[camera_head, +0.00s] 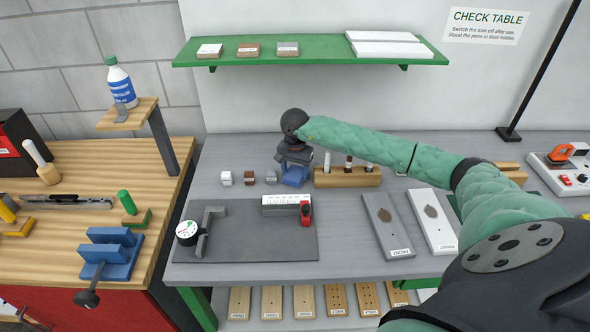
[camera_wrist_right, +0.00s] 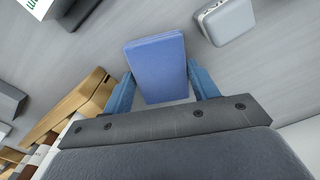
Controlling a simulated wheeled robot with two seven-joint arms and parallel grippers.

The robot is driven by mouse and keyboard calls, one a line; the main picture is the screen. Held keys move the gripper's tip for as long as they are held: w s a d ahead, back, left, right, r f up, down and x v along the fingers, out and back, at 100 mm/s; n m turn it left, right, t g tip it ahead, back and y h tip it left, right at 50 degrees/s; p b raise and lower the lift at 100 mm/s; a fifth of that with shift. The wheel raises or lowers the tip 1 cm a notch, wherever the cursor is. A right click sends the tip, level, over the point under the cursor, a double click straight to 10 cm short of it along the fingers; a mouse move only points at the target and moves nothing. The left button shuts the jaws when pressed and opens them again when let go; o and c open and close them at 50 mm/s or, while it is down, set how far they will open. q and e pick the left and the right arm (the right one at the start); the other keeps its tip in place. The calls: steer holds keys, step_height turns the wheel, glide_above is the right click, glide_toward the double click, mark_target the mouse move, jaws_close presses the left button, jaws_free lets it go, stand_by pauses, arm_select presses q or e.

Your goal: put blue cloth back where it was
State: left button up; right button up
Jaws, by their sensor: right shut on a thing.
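The blue cloth (camera_head: 295,176) is a small folded block at the back of the grey table, under my right gripper (camera_head: 293,163). In the right wrist view the cloth (camera_wrist_right: 156,62) sits between the two blue fingers of my right gripper (camera_wrist_right: 160,85), which is shut on it. My gripper and wrist hide part of the cloth in the head view. I cannot tell whether the cloth touches the tabletop. My left gripper is in neither view.
Small cubes (camera_head: 249,178) stand left of the cloth, and a wooden pen holder (camera_head: 348,177) stands close on its right. A dark mat (camera_head: 255,240) with a gauge lies in front. Two labelled boards (camera_head: 388,226) lie further right. A green shelf (camera_head: 320,55) hangs above.

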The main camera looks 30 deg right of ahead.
steer(key=shift+f, duration=0.1)
steer(key=o, duration=0.9)
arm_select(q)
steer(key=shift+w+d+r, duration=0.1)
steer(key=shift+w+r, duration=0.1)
arm_select(e)
steer(key=shift+o, duration=0.2)
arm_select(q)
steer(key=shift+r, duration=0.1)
arm_select(e)
steer(key=shift+r, duration=0.2)
